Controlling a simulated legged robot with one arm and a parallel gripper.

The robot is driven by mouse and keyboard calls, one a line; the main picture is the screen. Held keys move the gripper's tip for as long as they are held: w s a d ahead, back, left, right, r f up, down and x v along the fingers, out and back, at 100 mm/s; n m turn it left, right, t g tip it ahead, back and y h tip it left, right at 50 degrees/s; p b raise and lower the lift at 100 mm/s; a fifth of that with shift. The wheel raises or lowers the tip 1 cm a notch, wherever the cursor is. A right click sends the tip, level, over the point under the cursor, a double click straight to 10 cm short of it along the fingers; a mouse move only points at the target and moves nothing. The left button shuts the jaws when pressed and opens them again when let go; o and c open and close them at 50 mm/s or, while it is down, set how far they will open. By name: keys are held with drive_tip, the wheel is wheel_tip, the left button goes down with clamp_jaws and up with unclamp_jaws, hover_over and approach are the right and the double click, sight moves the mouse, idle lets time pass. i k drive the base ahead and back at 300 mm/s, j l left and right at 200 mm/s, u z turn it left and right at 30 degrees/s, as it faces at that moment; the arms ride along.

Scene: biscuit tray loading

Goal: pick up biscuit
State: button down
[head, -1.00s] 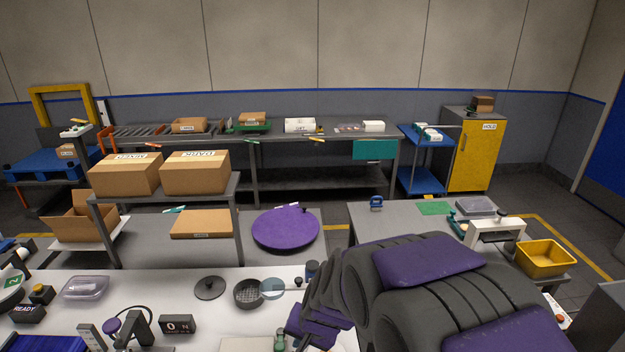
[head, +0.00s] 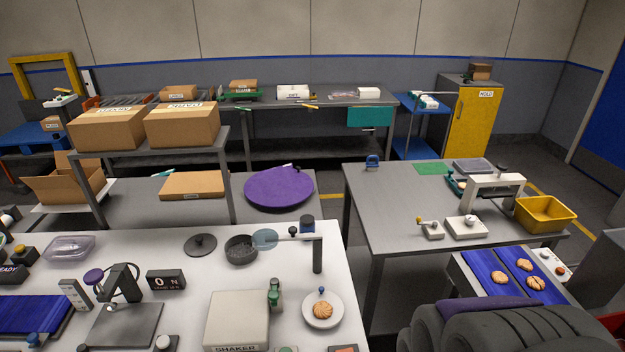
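One round biscuit (head: 323,310) lies on a small white plate (head: 309,322) at the front right of the white table. Three more biscuits, one of them this near one (head: 499,277), lie on a blue tray surface (head: 478,268) at the right. My arm, dark grey with purple pads, fills the bottom right corner. My gripper's fingertips are not visible, so its state and anything in it are hidden.
A box marked SHAKER (head: 238,318) and a dark post (head: 317,255) stand near the plate. A grey table (head: 400,215) holds a white press (head: 495,182) and a yellow bin (head: 545,213). A floor gap separates the two tables.

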sight(322, 310)
drive_tip(key=j+z, duration=0.25)
drive_tip(key=j, duration=0.25)
drive_tip(key=j+z, duration=0.3)
drive_tip(key=j, duration=0.25)
drive_tip(key=k+j+z, duration=0.1)
drive_tip(key=j+z, duration=0.15)
drive_tip(key=j, duration=0.25)
drive_tip(key=k+j+z, duration=0.25)
drive_tip(key=j, duration=0.25)
drive_tip(key=i, duration=0.15)
